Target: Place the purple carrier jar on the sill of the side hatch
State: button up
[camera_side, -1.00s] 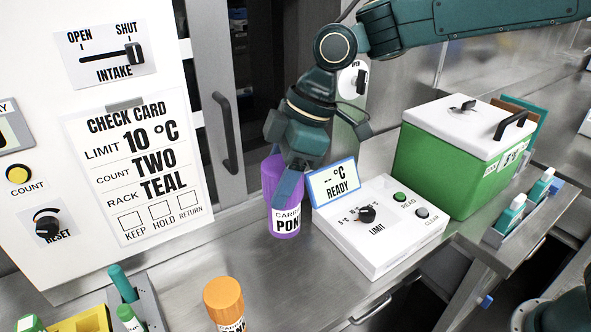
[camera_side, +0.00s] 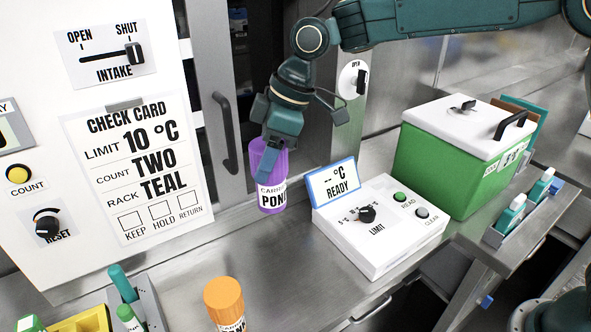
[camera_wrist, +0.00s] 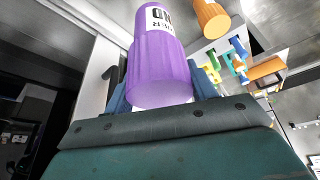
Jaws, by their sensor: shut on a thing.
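The purple carrier jar (camera_side: 270,194) is upright in the side view, its label facing the camera. It appears lifted above the steel counter, in front of the hatch opening. My gripper (camera_side: 266,150) is shut on the jar's upper part. In the wrist view the jar (camera_wrist: 160,65) fills the middle, between the blue fingers of my gripper (camera_wrist: 160,92). The side hatch (camera_side: 285,75) stands open onto a dark interior behind my arm. Its sill is partly hidden behind the jar and my gripper.
An orange jar (camera_side: 225,300) stands on the counter at the front. A white limit reader (camera_side: 365,240) with a display is right of the jar, and a green box with white lid (camera_side: 440,165) beyond it. A dark door handle (camera_side: 225,130) stands left of the jar.

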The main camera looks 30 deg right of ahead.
jog(key=w+d+f+m+t+h, duration=0.1)
jog(key=w+d+m, duration=0.3)
jog(key=w+d, duration=0.4)
jog(key=w+d+f+m+t+h, duration=0.1)
jog(key=w+d+f+m, duration=0.3)
jog(key=w+d, duration=0.4)
jog(key=shift+w+f, duration=0.3)
jog(key=shift+w, duration=3.5)
notch_tip(320, 180, down, 8)
jog(key=shift+f, duration=0.15)
jog(key=o, duration=1.4)
